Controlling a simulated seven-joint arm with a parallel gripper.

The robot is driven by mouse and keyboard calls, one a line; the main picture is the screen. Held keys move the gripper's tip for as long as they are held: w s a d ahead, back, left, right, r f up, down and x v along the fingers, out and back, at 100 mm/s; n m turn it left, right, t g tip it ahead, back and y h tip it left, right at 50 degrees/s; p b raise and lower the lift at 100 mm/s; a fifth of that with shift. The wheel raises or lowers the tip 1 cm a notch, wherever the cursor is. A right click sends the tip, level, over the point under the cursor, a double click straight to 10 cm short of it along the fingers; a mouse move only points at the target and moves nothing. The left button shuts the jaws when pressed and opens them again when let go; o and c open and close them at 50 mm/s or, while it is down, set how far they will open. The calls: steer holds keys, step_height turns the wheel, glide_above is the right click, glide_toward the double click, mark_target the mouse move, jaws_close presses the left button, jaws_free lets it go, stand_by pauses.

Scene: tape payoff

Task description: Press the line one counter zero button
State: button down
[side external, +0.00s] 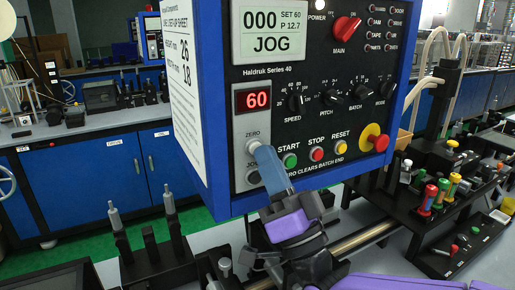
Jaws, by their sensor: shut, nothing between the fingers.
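The counter module (243,122) is a grey plate on the front of the blue-edged control box, with a red display (257,99) reading 60. The zero button (252,145) is a pale round button under the ZERO label, partly hidden by my fingertips. My gripper (262,155) reaches up from below with its bluish fingers shut and empty. The fingertips are at the button's lower right edge. I cannot tell whether they touch it or whether it is pressed in.
A dark round fitting (252,177) sits lower on the module. To the right are the green start button (290,160), red stop button (317,154), yellow reset button (341,148) and a red emergency knob (378,141). Metal posts (170,200) stand at lower left.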

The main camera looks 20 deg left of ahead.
steer(key=s+d, duration=0.4)
steer(key=shift+s+d, duration=0.15)
stand_by(0.4)
stand_by(0.8)
steer(key=s+d+f+n+g+h, duration=0.1)
steer(key=d+f+n+g+h, duration=0.2)
steer(key=d+f+g+h, duration=0.45)
steer(key=s+d+f+n+g+h, duration=0.1)
steer(key=d+f+n+g+h, duration=0.2)
steer(key=d, duration=0.8)
steer(key=s+d+f+n+g+h, duration=0.1)
steer(key=s+d, duration=0.5)
steer(key=d, duration=0.6)
steer(key=s+d+f+n+g+h, duration=0.1)
steer(key=s+d+f+g+h, duration=0.2)
steer(key=d, duration=1)
steer(key=s+d+f+n+g+h, duration=0.1)
steer(key=s+d+f+h, duration=0.3)
steer(key=s+d, duration=0.6)
steer(key=d+g+h, duration=0.1)
steer(key=d+h, duration=0.1)
steer(key=shift+d+n, duration=0.4)
